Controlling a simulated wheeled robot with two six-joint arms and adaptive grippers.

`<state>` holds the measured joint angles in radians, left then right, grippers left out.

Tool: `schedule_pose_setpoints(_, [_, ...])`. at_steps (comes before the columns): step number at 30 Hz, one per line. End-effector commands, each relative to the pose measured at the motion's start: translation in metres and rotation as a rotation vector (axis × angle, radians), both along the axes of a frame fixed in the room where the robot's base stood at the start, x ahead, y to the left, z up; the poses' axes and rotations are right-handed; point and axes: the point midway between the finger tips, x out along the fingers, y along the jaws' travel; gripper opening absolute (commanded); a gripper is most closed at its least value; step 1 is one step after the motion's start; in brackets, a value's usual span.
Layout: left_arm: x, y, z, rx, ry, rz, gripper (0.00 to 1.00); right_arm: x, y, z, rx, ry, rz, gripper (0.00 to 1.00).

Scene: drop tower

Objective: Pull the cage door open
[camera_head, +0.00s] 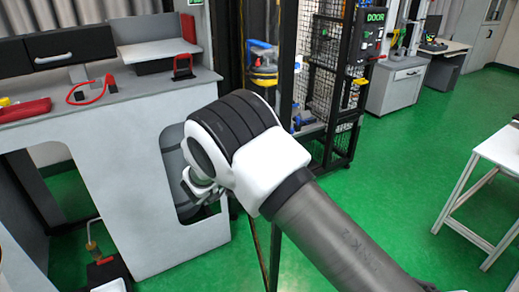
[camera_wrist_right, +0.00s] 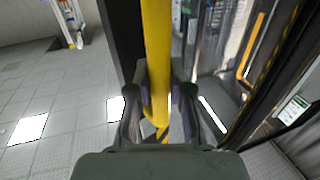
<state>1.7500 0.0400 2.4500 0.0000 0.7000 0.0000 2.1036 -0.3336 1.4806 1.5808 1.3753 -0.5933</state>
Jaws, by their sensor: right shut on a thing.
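In the right wrist view, my right gripper (camera_wrist_right: 158,105) is shut on a yellow upright bar handle (camera_wrist_right: 157,45), with one finger on each side of it. A dark frame post (camera_wrist_right: 122,40) runs right behind the handle. The black mesh cage (camera_head: 322,65) stands behind the arm. A dark upright edge (camera_head: 286,55) rises in front of it and shows again below the arm; I cannot tell how far the door stands open. My left gripper is not in view.
A grey-white bench (camera_head: 130,170) stands close at the left, with a red clamp (camera_head: 182,66) on top. A black panel marked DOOR (camera_head: 374,18) is on the cage's right. A white table (camera_head: 505,150) stands at right. Green floor (camera_head: 410,150) between is clear.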

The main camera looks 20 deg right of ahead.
Motion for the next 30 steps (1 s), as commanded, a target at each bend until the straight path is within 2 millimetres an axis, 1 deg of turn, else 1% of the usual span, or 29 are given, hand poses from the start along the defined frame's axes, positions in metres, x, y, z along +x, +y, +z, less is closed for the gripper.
schedule_pose_setpoints(8, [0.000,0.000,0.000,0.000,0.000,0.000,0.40,0.001,0.000,0.002,0.000,-0.004,0.001,0.00])
schedule_pose_setpoints(9, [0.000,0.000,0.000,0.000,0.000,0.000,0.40,0.001,0.000,0.003,0.000,-0.004,0.001,0.23])
schedule_pose_setpoints(11, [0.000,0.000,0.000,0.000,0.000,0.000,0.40,0.001,0.000,0.003,0.000,-0.004,0.001,0.44])
schedule_pose_setpoints(12, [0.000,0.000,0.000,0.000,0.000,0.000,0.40,0.001,0.000,0.002,0.000,-0.004,0.001,0.45])
schedule_pose_setpoints(19, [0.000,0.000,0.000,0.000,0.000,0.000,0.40,0.001,0.000,0.001,0.000,-0.002,0.001,0.45])
schedule_pose_setpoints(22, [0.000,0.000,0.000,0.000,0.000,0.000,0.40,0.001,0.000,0.006,-0.001,-0.004,0.001,0.45])
schedule_pose_setpoints(23, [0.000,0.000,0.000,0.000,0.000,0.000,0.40,0.001,0.000,0.009,-0.001,-0.004,0.001,0.45])
schedule_pose_setpoints(26, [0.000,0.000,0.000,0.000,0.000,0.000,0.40,0.001,0.000,0.026,0.000,-0.007,0.000,0.45])
schedule_pose_setpoints(30, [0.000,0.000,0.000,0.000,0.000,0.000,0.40,0.001,0.000,0.060,0.000,-0.007,0.001,0.45])
